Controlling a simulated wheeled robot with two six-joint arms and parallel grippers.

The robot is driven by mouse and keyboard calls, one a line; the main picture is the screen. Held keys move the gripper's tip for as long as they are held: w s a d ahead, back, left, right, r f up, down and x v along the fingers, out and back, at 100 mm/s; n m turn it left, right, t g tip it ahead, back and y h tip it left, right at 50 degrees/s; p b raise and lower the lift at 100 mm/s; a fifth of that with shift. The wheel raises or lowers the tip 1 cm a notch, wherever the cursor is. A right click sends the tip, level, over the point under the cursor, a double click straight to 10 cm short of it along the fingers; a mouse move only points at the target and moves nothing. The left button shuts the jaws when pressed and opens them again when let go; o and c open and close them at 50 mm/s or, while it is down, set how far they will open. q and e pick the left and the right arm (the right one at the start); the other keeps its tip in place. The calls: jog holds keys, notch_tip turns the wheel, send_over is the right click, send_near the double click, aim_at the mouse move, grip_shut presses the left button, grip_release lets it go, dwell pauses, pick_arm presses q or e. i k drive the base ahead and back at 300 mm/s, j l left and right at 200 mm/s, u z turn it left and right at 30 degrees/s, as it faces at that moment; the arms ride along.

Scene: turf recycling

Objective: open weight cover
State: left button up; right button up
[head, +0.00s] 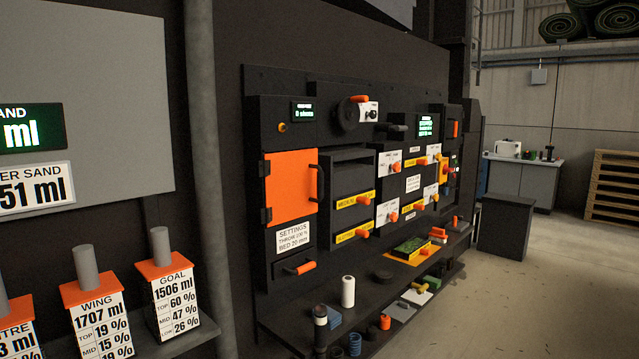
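A black machine panel (335,129) stands along the wall. No label that I can read names a weight cover. An orange hinged door (290,186) with a black handle (321,183) at its right edge is shut on the panel's left part. A round black part (348,114) with an orange piece on it sits high on the panel. Orange levers (300,268) and small white control plates (388,163) are spread over the panel. Neither of my grippers is in view.
A low black shelf (290,327) under the panel carries a white cylinder (348,291), a green turf piece (410,245) and several small parts. Boxes with grey posts (95,315) stand at lower left. A black block (503,228) stands at right. The concrete floor (520,300) is clear.

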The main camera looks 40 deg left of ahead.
aim_at(294, 181)
jog(key=i+u, duration=0.3)
jog(key=i, duration=0.25)
jog(key=i+l+u, duration=0.3)
jog(key=i, duration=0.2)
jog(key=i+l+u, duration=0.15)
jog(key=i+u, duration=0.15)
jog(key=i, duration=0.25)
